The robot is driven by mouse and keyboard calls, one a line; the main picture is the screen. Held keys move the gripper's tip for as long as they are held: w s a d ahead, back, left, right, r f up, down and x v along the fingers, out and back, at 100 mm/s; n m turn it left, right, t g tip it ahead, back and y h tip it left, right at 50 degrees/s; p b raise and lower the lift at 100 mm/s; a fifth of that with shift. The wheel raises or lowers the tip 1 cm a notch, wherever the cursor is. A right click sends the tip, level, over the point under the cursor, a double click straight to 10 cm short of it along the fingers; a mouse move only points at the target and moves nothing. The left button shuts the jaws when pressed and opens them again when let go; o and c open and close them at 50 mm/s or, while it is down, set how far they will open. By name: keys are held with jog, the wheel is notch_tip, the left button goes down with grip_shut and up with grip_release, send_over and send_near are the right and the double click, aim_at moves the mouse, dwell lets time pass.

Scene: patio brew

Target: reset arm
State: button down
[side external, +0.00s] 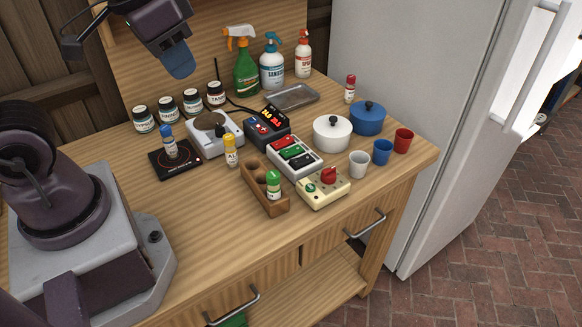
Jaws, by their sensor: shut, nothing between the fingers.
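My gripper (177,64) hangs in the air at the upper left of the side external view, high above the back left of the wooden workbench (110,205). Its blue end points down, and it is shut and empty. It is apart from everything on the bench. The nearest things below it in the picture are the row of small labelled jars (168,107) at the back.
A hotplate with a blue-capped bottle (170,145), a scale (215,130), a wooden holder (265,187) and a button box (295,155) crowd the middle. Spray bottles (245,72), pots (332,133) and cups (382,152) stand beyond.

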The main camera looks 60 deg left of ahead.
jog(key=shift+s+d+r+t, duration=0.15)
jog(key=shift+s+r+t, duration=0.35)
jog(key=shift+s+r, duration=0.15)
jog(key=shift+s+d+r+t, duration=0.15)
jog(key=shift+s+r+t, duration=0.35)
jog(key=shift+r, duration=0.2)
